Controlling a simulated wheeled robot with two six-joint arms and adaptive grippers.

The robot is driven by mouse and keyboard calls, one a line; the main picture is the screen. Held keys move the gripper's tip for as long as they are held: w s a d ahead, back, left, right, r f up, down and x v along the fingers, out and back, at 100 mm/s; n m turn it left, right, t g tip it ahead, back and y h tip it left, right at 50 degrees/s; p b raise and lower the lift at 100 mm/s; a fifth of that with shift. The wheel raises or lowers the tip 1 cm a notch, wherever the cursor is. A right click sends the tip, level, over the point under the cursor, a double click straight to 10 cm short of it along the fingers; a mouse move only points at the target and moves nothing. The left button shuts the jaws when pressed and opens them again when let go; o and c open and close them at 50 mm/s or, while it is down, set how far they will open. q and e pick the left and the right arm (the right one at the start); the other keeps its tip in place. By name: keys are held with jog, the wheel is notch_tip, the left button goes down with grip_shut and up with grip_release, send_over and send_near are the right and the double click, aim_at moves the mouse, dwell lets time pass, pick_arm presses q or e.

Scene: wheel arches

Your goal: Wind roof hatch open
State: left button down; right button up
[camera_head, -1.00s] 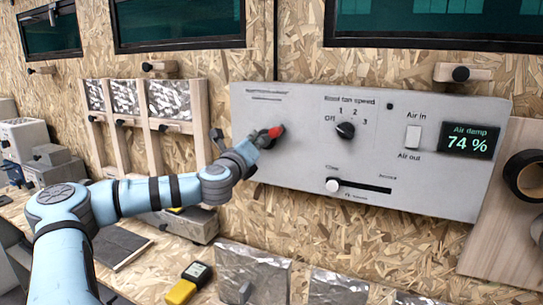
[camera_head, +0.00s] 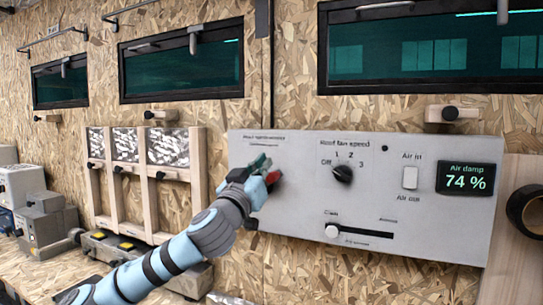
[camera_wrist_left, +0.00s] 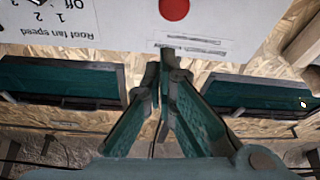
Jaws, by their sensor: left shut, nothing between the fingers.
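A red round knob (camera_head: 274,178) is at the left end of the pale grey control panel (camera_head: 290,215) on the wall. It also shows as a red disc in the left wrist view (camera_wrist_left: 174,7). My left gripper (camera_head: 261,162) is close to the red knob and partly overlaps it in the head view. Its green fingers are shut and empty in the left wrist view (camera_wrist_left: 164,72), with a gap in the picture between tips and red disc. I cannot tell whether any part touches the knob. The small print above the knob is unreadable. My right gripper is not in view.
The panel also has a roof fan speed dial (camera_head: 342,173), an air switch (camera_head: 410,178), a slider (camera_head: 331,231) and a display (camera_head: 465,180) reading 74 %. Dark tinted windows (camera_head: 182,65) line the wall above. A wooden frame (camera_head: 150,185) stands to the left.

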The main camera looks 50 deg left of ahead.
aim_at(271, 175)
pick_arm(q)
jog(key=w+f, duration=0.1)
jog(key=w+f+p, duration=0.1)
jog(key=w, duration=0.1)
jog(key=shift+w+a+f, duration=0.1)
jog(key=shift+a+f, duration=0.25)
jog(key=shift+p, duration=0.3)
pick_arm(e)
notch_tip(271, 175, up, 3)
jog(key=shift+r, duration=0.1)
pick_arm(q)
jog(key=shift+a, duration=0.15)
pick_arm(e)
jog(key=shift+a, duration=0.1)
pick_arm(q)
jog(key=shift+w+p, duration=0.1)
jog(key=shift+p, duration=0.3)
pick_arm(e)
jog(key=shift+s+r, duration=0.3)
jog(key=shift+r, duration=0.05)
